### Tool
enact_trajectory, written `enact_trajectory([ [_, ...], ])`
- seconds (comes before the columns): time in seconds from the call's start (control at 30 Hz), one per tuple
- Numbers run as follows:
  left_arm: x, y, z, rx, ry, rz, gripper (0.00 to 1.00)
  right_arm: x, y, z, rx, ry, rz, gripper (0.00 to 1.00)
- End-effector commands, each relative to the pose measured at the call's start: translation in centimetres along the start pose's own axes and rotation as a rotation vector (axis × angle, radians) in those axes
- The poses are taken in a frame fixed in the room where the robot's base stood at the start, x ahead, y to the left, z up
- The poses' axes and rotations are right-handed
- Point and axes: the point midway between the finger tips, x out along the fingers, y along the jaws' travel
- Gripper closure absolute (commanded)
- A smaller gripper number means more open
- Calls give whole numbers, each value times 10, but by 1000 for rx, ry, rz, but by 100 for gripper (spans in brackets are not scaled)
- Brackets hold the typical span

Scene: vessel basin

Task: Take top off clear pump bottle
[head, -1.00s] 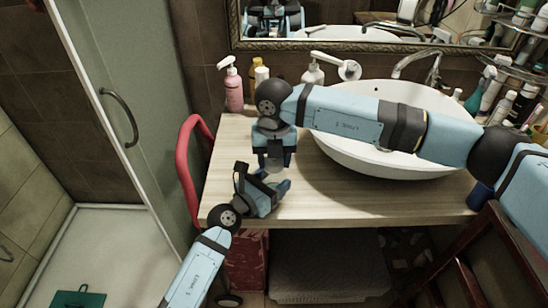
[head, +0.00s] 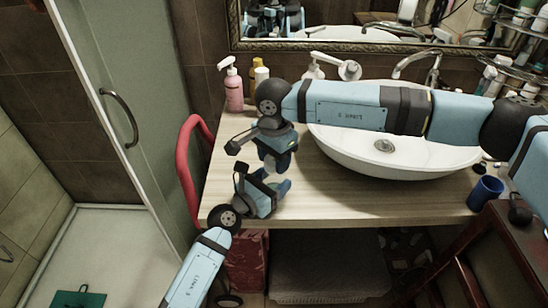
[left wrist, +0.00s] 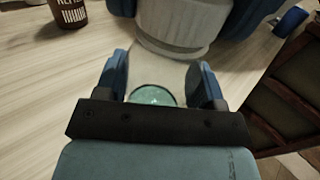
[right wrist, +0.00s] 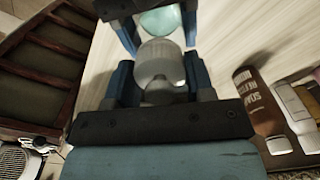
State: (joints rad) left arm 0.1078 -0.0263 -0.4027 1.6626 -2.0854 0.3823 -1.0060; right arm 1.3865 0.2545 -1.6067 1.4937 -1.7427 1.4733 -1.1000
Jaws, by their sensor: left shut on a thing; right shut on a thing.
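The clear pump bottle shows in the left wrist view as a see-through body (left wrist: 158,72) with a green round patch. My left gripper (left wrist: 163,86) is shut on this body. The pale grey-white top (right wrist: 160,62) is between the fingers of my right gripper (right wrist: 160,78), which is shut on it. In the right wrist view the bottle's green part (right wrist: 160,22) lies just beyond the top, between my left fingers. Top and bottle are in line; I cannot tell whether they are apart. In the head view both grippers meet over the counter's left part and mostly hide the bottle.
The white basin (head: 400,160) fills the counter's right. A blue cup (head: 486,192) stands at the right edge. The wooden counter (head: 350,196) is clear in front.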

Motion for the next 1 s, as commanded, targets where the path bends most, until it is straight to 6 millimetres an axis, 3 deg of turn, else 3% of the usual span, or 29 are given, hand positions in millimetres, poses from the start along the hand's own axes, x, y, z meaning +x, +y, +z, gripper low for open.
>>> enact_trajectory([
  [0.2,0,0,-1,-1,2,0,100,-1,0,0,-479,1,0,80],
  [0.4,0,0,-1,-1,2,0,100,-2,0,0,-771,0,0,80],
  [1.0,0,0,-1,0,1,0,100,-1,0,0,-797,0,-1,80],
])
